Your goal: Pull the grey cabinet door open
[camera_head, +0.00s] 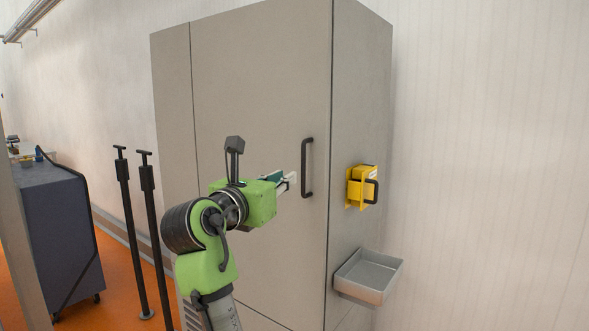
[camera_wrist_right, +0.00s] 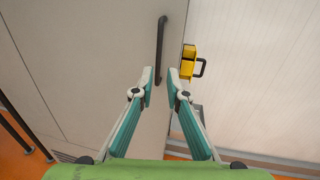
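The grey cabinet door (camera_head: 260,90) is shut, flush with the cabinet front. Its black vertical handle (camera_head: 307,168) is near the door's right edge. My right gripper (camera_head: 290,181) is just left of the handle in the head view, in front of the door. In the right wrist view, its two fingers (camera_wrist_right: 160,88) are apart with nothing between them. The handle (camera_wrist_right: 161,50) shows there ahead of the fingertips, roughly in line with the gap. Whether a finger touches the handle is not clear. My left gripper is not in view.
A yellow box (camera_head: 361,187) with a black handle and a grey metal tray (camera_head: 368,276) are on the cabinet's right side. Two black posts (camera_head: 150,210) stand at left. A dark wheeled cart (camera_head: 62,225) is farther left. The wall at right is clear.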

